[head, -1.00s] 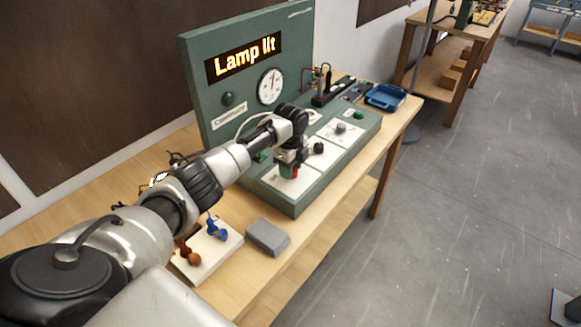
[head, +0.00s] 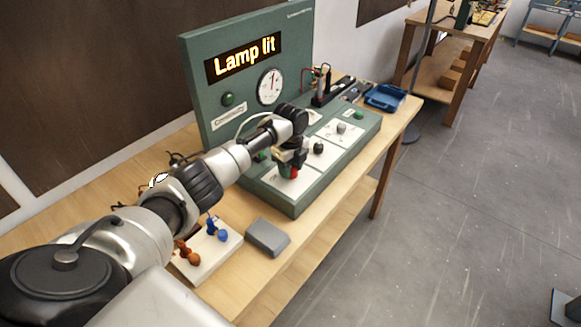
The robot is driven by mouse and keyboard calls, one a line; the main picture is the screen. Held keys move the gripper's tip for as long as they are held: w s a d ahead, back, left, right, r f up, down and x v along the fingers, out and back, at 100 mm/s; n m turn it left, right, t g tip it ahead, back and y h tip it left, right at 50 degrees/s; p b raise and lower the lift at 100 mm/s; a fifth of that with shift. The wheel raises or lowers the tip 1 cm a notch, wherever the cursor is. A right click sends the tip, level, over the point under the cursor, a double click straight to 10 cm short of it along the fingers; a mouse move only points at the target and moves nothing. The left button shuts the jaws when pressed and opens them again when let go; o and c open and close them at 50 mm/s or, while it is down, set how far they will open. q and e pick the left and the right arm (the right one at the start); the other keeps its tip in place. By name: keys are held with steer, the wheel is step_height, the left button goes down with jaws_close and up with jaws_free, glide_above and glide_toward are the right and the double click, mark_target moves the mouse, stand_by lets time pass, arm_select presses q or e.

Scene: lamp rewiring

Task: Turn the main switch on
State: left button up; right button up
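The green test panel (head: 195,95) stands on the bench, and its display (head: 244,57) reads "Lamp lit". My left arm reaches in from the left, and my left gripper (head: 290,165) points down at the near end of the panel's sloping deck. A small red part (head: 295,172) shows right at the fingertips, over a white plate (head: 290,184). I take it for the main switch, but the gripper hides most of it. I cannot tell whether the fingers are closed on it. My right gripper is not in view.
A black knob (head: 319,148), a grey knob (head: 341,128) and a green button (head: 359,115) sit farther along the deck. A dial gauge (head: 270,87) is on the upright. A grey block (head: 267,237) and a blue tray (head: 385,97) lie on the bench.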

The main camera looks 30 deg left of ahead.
arm_select(q)
steer(key=o, duration=0.4)
steer(key=shift+o, duration=0.2)
step_height(320, 180, up, 11)
steer(key=b, duration=0.2)
steer(key=shift+f, duration=0.1)
stand_by(0.4)
